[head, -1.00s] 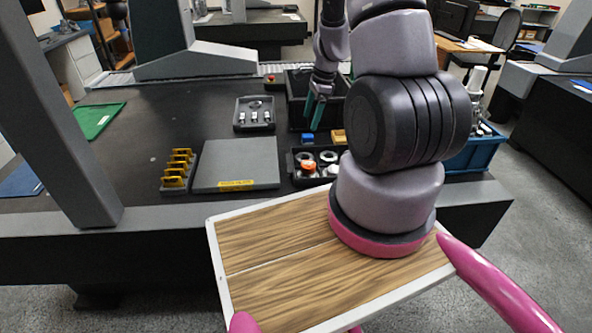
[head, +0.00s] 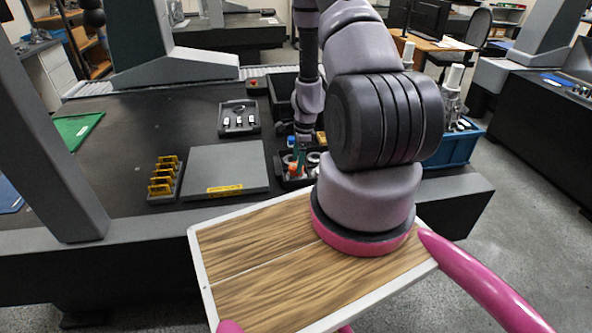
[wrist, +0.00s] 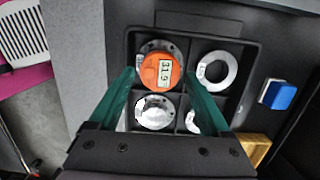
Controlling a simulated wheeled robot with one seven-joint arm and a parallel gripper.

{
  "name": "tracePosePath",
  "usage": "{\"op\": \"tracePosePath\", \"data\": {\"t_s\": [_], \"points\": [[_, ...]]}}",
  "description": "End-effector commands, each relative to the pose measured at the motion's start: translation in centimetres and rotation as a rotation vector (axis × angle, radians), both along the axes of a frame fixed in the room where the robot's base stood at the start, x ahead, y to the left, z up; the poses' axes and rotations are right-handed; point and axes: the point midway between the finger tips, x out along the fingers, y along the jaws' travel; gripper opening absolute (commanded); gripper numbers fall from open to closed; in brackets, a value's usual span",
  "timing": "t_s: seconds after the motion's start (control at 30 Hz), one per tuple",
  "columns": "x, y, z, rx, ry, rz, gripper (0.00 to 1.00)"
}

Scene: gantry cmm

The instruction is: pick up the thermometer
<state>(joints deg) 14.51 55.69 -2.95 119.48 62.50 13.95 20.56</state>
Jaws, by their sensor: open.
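The thermometer (wrist: 160,73) is a round orange piece with a small display reading about 31.9. In the wrist view it sits on a metal ring in the upper left compartment of a black divided tray (wrist: 244,88). In the head view the thermometer (head: 292,170) is partly covered by my gripper. My gripper (wrist: 160,76) has teal fingers and is open and empty. In the head view my gripper (head: 299,160) points down over the tray.
The other compartments hold a pale ring (wrist: 216,71), a silver round part (wrist: 155,112) and a partly hidden ring.

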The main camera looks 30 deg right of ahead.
Motion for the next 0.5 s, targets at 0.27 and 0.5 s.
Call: {"op": "tracePosePath", "data": {"t_s": [0.27, 0.5], "points": [[0.1, 0.3, -2.0, 0.000, -0.001, 0.001, 0.81], [0.1, 0.3, -2.0, 0.000, -0.001, 0.001, 0.47]]}}
